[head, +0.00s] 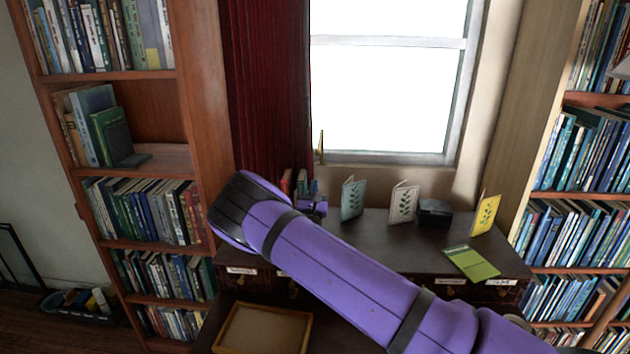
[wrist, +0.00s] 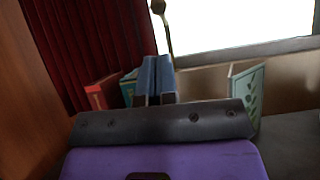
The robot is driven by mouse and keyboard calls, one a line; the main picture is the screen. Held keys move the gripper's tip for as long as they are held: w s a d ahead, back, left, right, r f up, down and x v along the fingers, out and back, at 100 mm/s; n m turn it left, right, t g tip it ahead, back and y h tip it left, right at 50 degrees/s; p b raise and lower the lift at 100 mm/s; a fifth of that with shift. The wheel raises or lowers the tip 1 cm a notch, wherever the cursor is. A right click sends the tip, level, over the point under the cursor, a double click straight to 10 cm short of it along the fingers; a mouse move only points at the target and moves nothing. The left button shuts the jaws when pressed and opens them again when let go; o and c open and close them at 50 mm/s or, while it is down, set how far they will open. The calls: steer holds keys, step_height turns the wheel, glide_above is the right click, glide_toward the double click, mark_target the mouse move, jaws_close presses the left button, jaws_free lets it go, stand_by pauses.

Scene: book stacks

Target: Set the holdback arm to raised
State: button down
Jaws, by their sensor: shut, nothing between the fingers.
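The holdback arm appears to be the slim brass piece (head: 321,147) at the right edge of the dark red curtain, beside the window. It looks roughly upright there; its mount and pivot are not clear. In the wrist view a thin brass rod with a rounded top (wrist: 163,25) rises just beyond the fingers, leaning slightly. My gripper (head: 315,187) is low in front of the curtain, below the brass piece. Its two blue-grey fingers (wrist: 158,62) are together and empty. They seem apart from the brass piece, though the depth between them is hard to judge.
The red curtain (head: 265,95) hangs between the left bookcase (head: 205,120) and the window (head: 385,90). A dark cabinet (head: 390,245) below carries several cards, a black box (head: 434,212) and a green booklet (head: 470,262). Small books (wrist: 103,92) stand close left of the fingers.

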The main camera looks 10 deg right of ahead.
steer(key=x, duration=0.8)
steer(key=shift+w+r, duration=0.2)
steer(key=shift+w, duration=0.05)
steer(key=shift+d, duration=0.1)
